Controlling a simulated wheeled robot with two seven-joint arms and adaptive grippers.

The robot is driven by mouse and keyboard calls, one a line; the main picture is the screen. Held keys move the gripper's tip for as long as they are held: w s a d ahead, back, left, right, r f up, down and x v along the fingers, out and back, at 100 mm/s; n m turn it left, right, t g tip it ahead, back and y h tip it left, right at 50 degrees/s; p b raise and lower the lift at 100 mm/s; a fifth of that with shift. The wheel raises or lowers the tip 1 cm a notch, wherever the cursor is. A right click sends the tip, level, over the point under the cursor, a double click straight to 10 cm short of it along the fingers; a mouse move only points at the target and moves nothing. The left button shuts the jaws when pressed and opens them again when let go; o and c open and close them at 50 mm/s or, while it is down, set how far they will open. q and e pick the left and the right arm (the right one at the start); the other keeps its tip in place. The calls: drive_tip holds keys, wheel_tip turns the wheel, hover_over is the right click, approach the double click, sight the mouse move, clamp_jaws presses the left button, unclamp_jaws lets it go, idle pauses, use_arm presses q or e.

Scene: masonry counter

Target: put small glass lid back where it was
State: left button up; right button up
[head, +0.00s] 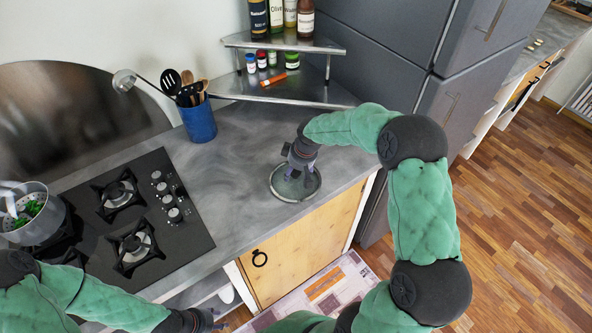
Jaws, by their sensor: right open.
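The small round glass lid (286,194) with a metal rim lies on the grey counter, near its front edge and right of the stove. My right gripper (297,171) points down over the lid's middle, open. It hides the lid's centre and any knob, and I cannot tell whether it touches the lid. My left gripper (207,320) is low at the bottom edge, in front of the counter and away from the lid. Its fingers are too small and dark to read. A metal pot (40,229) with green food inside stands uncovered on the stove at the far left.
The black gas stove (190,238) lies between pot and lid. A blue utensil holder (199,121) stands at the back. A metal corner shelf (300,92) holds bottles and jars. The grey fridge (372,45) rises at the right. The counter around the lid is clear.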

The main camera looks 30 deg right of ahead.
drive_tip(key=p+v, duration=0.1)
drive_tip(key=v, duration=1.1)
drive_tip(key=shift+p, duration=0.3)
drive_tip(key=shift+w, duration=0.1)
